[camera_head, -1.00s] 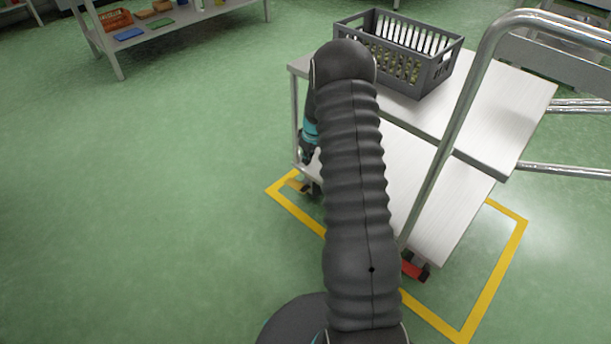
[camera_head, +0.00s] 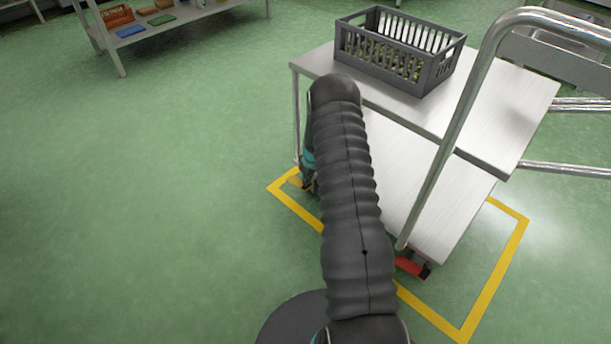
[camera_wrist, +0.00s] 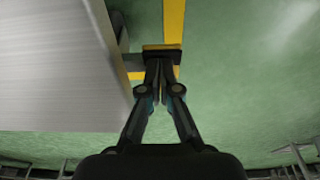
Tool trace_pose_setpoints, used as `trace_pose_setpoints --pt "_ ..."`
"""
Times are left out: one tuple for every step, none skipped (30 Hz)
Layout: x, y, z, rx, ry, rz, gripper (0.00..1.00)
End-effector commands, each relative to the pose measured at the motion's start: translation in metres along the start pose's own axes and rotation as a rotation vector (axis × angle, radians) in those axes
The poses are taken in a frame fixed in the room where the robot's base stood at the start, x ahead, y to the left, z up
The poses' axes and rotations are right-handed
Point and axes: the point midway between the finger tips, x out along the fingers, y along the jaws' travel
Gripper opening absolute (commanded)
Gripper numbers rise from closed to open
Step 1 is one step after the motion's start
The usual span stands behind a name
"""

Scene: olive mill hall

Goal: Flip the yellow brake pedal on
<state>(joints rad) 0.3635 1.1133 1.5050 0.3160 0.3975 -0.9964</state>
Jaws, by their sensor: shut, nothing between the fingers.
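The yellow brake pedal (camera_head: 296,183) shows as a small, dull yellow piece at the foot of the cart's left corner in the head view, beside the yellow floor tape. Its tilt is too small to tell. My gripper (camera_wrist: 158,66) is shut and empty. In the wrist view its fingertips are close to a dark flat bar (camera_wrist: 162,48) beside the cart's edge; I cannot tell whether they touch. Yellow patches around the fingertips are hard to separate into pedal and tape. In the head view my arm hides part of the cart, and the gripper is low by that corner.
The cart's top shelf (camera_head: 515,110) carries a grey crate (camera_head: 435,78) of olives. Its lower shelf (camera_head: 440,200) and a steel handle (camera_head: 460,120) are right of my arm. A red pedal (camera_head: 411,267) is at the near caster. Green floor is free at left.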

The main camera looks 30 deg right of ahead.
Motion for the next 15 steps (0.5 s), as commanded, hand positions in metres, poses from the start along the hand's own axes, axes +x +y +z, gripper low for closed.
trace_pose_setpoints --pt "0.0007 0.0001 0.0004 0.0 0.0 0.0 0.0" --pt "0.0009 0.0001 0.0005 0.0 0.0 0.0 0.0" --pt "0.001 0.0001 0.0005 0.0 0.0 0.0 0.0" --pt "0.001 0.0001 0.0005 0.0 0.0 0.0 0.0" --pt "0.001 0.0001 0.0005 0.0 0.0 0.0 0.0" --pt "0.001 0.0 0.0005 0.0 0.0 0.0 0.0" --pt "0.0009 0.0 0.0005 0.0 0.0 0.0 0.0" --pt "0.0009 0.0 0.0005 0.0 0.0 0.0 0.0" --pt "0.0011 -0.0028 -0.0006 -0.001 0.0 0.0 0.0" --pt "0.0011 -0.0018 -0.0001 0.0 0.0 0.0 0.0" --pt "0.0013 -0.0011 0.0002 0.0 0.0 0.0 0.0" --pt "0.0017 -0.0006 0.0008 0.001 0.0 0.0 0.0" --pt "0.0021 -0.0002 0.0013 0.001 0.0 0.0 0.0" --pt "0.0026 0.0 0.0018 0.001 0.0 0.0 0.0" --pt "0.0035 0.0001 0.0026 0.001 0.0 0.0 0.0"
